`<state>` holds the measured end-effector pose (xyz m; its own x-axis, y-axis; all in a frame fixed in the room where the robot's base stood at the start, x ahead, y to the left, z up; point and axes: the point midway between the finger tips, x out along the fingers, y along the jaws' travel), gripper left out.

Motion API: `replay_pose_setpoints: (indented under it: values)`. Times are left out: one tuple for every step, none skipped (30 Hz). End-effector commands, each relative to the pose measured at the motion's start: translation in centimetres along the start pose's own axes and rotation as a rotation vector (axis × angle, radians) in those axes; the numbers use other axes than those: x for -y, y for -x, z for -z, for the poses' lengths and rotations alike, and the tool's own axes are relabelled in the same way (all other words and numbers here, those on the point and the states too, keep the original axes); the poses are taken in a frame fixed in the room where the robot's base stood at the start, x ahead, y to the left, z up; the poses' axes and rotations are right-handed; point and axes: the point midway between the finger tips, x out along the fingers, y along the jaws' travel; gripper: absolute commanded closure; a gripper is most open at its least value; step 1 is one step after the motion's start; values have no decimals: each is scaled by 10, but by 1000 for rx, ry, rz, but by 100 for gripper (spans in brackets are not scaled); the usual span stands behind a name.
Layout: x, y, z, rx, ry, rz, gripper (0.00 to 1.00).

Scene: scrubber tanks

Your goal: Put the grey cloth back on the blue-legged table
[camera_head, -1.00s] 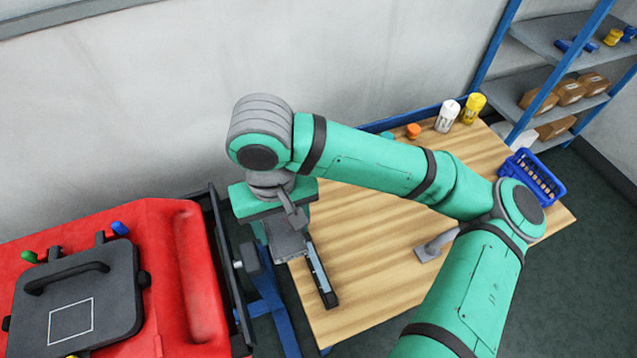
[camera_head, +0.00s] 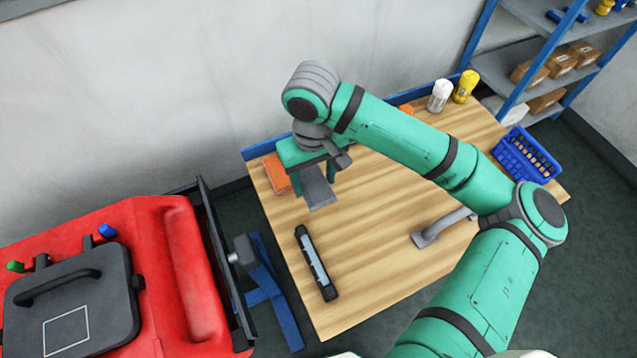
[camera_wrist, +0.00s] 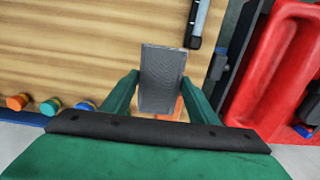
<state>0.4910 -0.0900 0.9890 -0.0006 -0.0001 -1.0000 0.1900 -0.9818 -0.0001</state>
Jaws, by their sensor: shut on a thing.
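The grey cloth (camera_head: 319,187) hangs below my gripper (camera_head: 313,170), over the back left part of the blue-legged table (camera_head: 375,250). In the wrist view the cloth (camera_wrist: 162,80) is a flat grey rectangle between the two green fingers of my gripper (camera_wrist: 160,84), which is shut on it. The wooden table top (camera_wrist: 80,50) lies beneath. The cloth appears held above the wood; the exact gap is hard to tell.
An orange block (camera_head: 277,175) lies near the table's back left corner, close to my gripper. A black bar-shaped tool (camera_head: 315,262) lies at the left edge. A grey tool (camera_head: 441,229), bottles (camera_head: 440,96) and a blue basket (camera_head: 527,157) stand further right. A red machine (camera_head: 180,260) is left.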

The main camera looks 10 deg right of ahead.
Motion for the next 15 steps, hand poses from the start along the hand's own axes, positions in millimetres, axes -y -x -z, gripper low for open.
replay_pose_setpoints:
  values:
    - [-5, -6, 3, 1, -3, 0, 67]
    - [-7, -9, 4, 1, -2, 0, 67]
    - [-8, -12, 5, 1, -2, 0, 67]
    - [-10, -14, 6, 0, -2, 0, 67]
    - [-10, -15, 7, 0, -1, 0, 67]
    - [-11, -17, 8, -1, -1, 0, 67]
    - [-12, -18, 9, -1, -1, 0, 67]
    - [-14, -20, 10, 0, -1, 0, 67]
    - [-16, -24, 11, 1, -2, 0, 67]
    - [-18, -27, 12, 1, -2, 0, 67]
    - [-19, -31, 13, 1, 0, 0, 67]
    - [-18, -37, 13, 1, 2, 0, 67]
    - [-18, -41, 13, 1, 2, -1, 67]
    - [-18, -46, 13, 1, 2, -1, 67]
    - [-18, -50, 13, 1, 2, 0, 67]
